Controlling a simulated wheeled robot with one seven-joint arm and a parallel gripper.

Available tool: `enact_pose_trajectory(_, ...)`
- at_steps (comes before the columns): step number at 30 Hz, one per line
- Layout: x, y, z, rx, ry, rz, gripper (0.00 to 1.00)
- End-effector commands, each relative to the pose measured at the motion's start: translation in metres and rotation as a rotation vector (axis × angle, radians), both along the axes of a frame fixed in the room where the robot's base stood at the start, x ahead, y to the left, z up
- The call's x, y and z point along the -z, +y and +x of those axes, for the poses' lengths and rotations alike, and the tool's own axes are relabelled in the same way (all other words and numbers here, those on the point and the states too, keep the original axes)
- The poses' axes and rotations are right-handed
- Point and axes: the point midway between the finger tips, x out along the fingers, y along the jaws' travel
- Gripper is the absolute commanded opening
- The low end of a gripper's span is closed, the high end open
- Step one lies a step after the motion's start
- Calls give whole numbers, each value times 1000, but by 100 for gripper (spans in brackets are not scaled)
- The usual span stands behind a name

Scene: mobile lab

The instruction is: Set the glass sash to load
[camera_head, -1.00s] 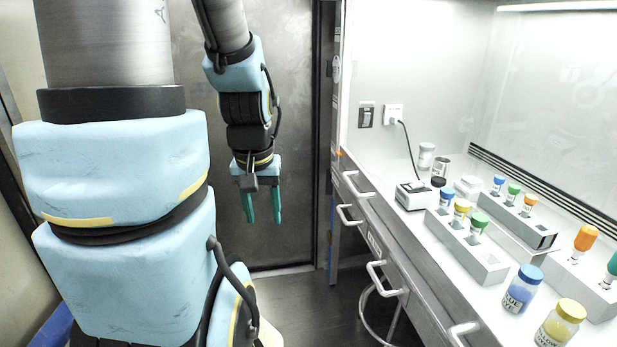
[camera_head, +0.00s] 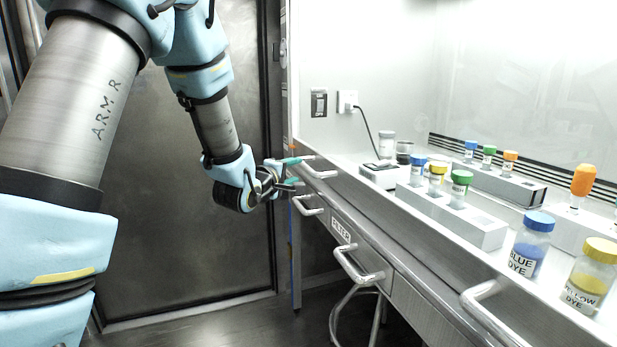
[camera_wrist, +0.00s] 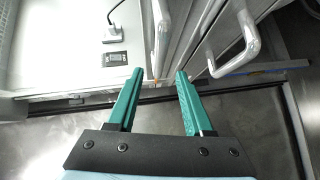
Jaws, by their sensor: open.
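My gripper (camera_head: 291,173) is open and empty, its two green fingers pointing right toward the cabinet's left front corner. It also shows in the wrist view (camera_wrist: 158,73). A pale upper handle (camera_head: 320,172) is just beyond the fingertips at the bench front; in the wrist view the handle (camera_wrist: 161,35) lies ahead, roughly between the fingers. I see no contact. The glass sash itself is hard to make out, and I cannot tell its height. A narrow post (camera_head: 293,220) with orange and blue marks stands by the gripper; no "load" label is readable.
Lower handles (camera_head: 308,206) and (camera_head: 358,268) stick out from the front below. Vial racks (camera_head: 455,215), a blue dye jar (camera_head: 528,250) and a yellow dye jar (camera_head: 590,280) stand on the bench. A stool (camera_head: 352,308) is underneath. A metal door (camera_head: 185,230) is behind my arm.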

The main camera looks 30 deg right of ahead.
Motion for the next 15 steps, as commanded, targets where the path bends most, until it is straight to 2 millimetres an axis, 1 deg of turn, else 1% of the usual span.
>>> enact_pose_trajectory(12,9,-55,44,-1,-3,2,52)
enact_pose_trajectory(15,11,-65,54,-2,-1,2,52)
